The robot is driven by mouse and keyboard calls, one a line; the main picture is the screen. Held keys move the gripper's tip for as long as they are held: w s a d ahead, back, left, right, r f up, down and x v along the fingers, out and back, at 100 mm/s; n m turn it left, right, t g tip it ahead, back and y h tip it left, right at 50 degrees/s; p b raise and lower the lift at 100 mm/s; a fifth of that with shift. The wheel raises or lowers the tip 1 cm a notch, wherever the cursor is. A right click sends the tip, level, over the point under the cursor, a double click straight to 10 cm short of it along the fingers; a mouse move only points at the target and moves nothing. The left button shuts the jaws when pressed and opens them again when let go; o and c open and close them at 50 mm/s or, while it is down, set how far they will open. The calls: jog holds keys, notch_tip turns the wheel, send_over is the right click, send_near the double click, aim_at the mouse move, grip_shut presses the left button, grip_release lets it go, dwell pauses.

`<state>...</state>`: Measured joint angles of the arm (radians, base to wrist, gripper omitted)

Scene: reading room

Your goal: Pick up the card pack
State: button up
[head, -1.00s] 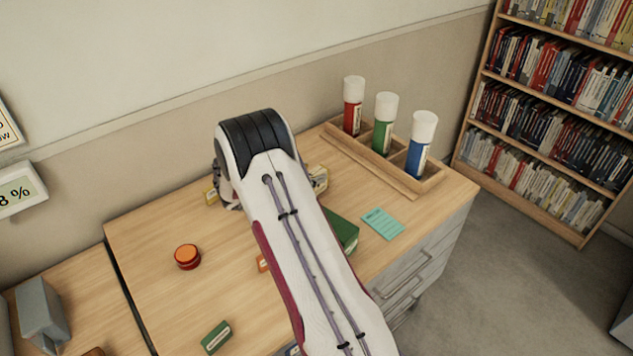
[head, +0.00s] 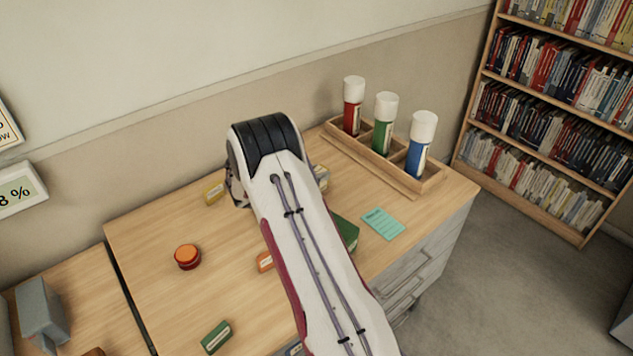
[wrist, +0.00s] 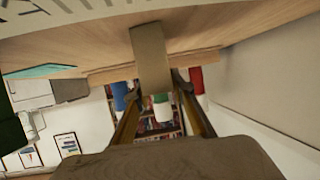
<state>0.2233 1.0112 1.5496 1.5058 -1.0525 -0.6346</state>
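Several small labelled packs lie on the desk in the head view: a yellow pack (head: 214,192) left of my arm's end, an orange pack (head: 265,262) partly behind my arm, and a green pack (head: 216,337) at the front. I cannot tell which is the card pack. In the head view my arm hides my gripper. In the wrist view my gripper (wrist: 155,92) shows two fingers with a space between them. A plain beige piece (wrist: 151,55) shows between the fingertips; I cannot tell whether it is gripped.
A wooden rack (head: 435,179) with red, green and blue tubes stands at the back right. A green box (head: 346,232) is partly behind my arm. A teal card (head: 383,223) and an orange round tin (head: 187,256) lie on the desk (head: 150,225). The desk's left part is mostly clear.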

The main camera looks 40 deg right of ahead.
aim_at(316, 172)
jog(key=shift+c, duration=0.7)
jog(key=shift+r, duration=0.1)
jog(key=shift+r, duration=4.95)
